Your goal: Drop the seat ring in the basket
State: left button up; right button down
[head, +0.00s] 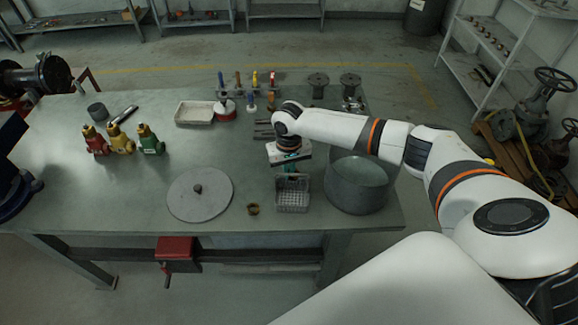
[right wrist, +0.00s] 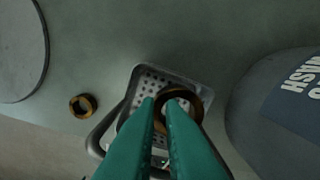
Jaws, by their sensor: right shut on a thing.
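My right gripper (head: 289,168) points down above the wire basket (head: 292,205), near the table's front edge. In the right wrist view, its green fingers (right wrist: 168,108) are shut on a dark bronze ring (right wrist: 198,101), which looks like the seat ring. The ring is over the perforated metal basket (right wrist: 146,82), inside its outline as seen from above. The fingers hide part of the ring and of the basket floor. I cannot tell the ring's height above the floor. My left gripper is not in view.
A small brass ring (head: 253,209) lies left of the basket, and a grey round plate (head: 211,201) lies further left. A large grey wash tub (head: 357,187) stands close on the right. Red, yellow and green valves (head: 122,140) stand at the left.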

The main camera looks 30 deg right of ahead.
jog(key=shift+f, duration=0.45)
jog(key=c, duration=1.5)
grip_release()
notch_tip(320, 180, up, 8)
jog(key=p, duration=0.9)
